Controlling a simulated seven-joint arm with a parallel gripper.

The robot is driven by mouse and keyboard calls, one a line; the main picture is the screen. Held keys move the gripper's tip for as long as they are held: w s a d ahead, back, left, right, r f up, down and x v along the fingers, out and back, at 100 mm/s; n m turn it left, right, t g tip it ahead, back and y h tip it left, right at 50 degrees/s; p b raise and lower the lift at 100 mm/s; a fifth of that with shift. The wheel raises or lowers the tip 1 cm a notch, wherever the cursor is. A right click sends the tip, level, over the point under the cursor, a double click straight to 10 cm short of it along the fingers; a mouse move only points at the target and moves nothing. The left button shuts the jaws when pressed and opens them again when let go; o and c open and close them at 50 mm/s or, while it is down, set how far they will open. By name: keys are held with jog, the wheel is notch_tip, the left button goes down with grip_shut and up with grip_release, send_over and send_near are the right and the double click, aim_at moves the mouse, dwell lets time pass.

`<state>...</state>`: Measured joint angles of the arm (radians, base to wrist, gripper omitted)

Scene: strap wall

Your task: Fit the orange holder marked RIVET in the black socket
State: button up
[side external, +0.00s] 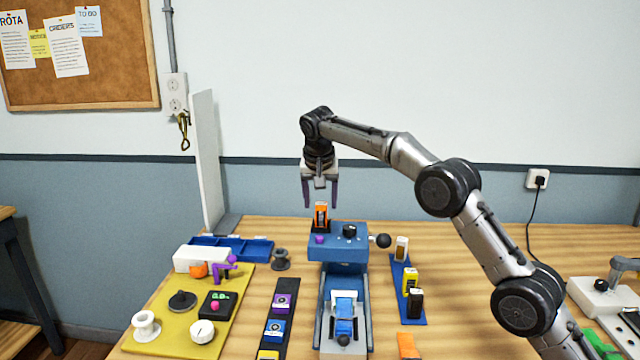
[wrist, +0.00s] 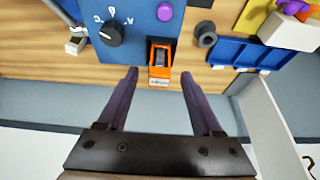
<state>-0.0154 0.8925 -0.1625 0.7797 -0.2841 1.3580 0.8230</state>
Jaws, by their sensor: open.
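An orange holder (side external: 321,213) with a dark window stands upright at a black socket (side external: 320,228) at the back left of the blue machine. In the wrist view the orange holder (wrist: 159,75) shows a pale label, too small to read, and black socket edges (wrist: 151,41) around its far side. I cannot tell how deeply it sits. My gripper (side external: 320,198) points down over the holder, its two purple fingers apart. In the wrist view my gripper (wrist: 159,72) is open and empty, with one finger on each side of the holder and gaps to both.
The blue machine (side external: 338,255) has a black knob (side external: 349,231), a purple button (side external: 319,239) and a ball-ended lever (side external: 383,241). Upright holders stand on a blue strip (side external: 398,276) at right. A white panel (side external: 205,160) rises at left, beside blue bins (side external: 232,248).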

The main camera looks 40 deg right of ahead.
jog(key=s+a+r+n, duration=0.2)
jog(key=s+r, duration=0.9)
jog(key=r, duration=0.2)
jog(key=s+a+n+t+y, duration=0.1)
jog(key=s+n+y, duration=0.15)
jog(key=s, duration=1.15)
jog(key=s+f+n, duration=0.1)
jog(key=s+f, duration=0.3)
jog(key=s, duration=0.3)
jog(key=s+a+f+n+t, duration=0.1)
jog(key=s+f+n, duration=0.1)
jog(key=s+f, duration=0.3)
jog(key=s+a+f+n, duration=0.1)
jog(key=s+f, duration=0.3)
jog(key=s, duration=0.6)
jog(key=shift+s+f+y, duration=0.15)
jog(key=shift+f+y, duration=0.15)
jog(key=shift+y, duration=0.05)
jog(key=shift+n, duration=0.25)
